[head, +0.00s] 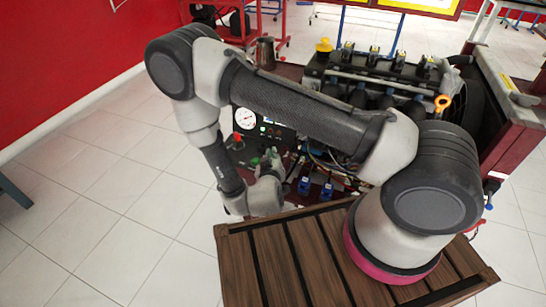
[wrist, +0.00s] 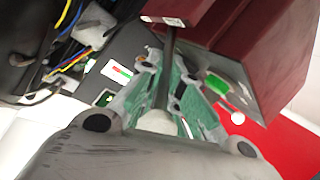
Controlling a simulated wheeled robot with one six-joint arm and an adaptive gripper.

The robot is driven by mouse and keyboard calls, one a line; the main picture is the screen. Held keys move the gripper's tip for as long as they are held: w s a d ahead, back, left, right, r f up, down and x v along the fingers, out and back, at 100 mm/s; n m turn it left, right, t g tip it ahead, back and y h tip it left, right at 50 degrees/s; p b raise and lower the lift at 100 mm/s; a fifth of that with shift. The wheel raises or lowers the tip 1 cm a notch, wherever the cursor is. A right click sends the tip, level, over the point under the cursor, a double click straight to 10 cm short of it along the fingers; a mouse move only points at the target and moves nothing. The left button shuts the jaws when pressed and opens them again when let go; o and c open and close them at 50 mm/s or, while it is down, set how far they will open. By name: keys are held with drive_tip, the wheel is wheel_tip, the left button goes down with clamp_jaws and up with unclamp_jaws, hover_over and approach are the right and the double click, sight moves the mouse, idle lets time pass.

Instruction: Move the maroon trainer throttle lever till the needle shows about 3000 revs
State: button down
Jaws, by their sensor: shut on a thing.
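The maroon trainer (head: 497,95) stands in front of me with its engine, and its maroon frame also shows in the wrist view (wrist: 262,62). The round white gauge (head: 245,117) is on the dark panel at left; its needle is too small to read. My gripper (head: 268,164) is low in front of the panel, partly hidden by my arm. In the wrist view, the green-padded fingers of my gripper (wrist: 168,82) are shut on a thin dark rod, the throttle lever (wrist: 169,48). A pale rounded end (wrist: 157,122) shows between the fingers near the palm.
A red knob (head: 238,136) is on the panel below the gauge. Blue connectors (head: 304,186) and loose cables lie right of my gripper. A slatted wooden top (head: 275,262) is under my arm's base.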

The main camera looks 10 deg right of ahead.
drive_tip(key=c, duration=1.6)
unclamp_jaws()
drive_tip(key=shift+o, duration=0.2)
drive_tip(key=shift+r, duration=0.1)
wheel_tip(320, 180, up, 10)
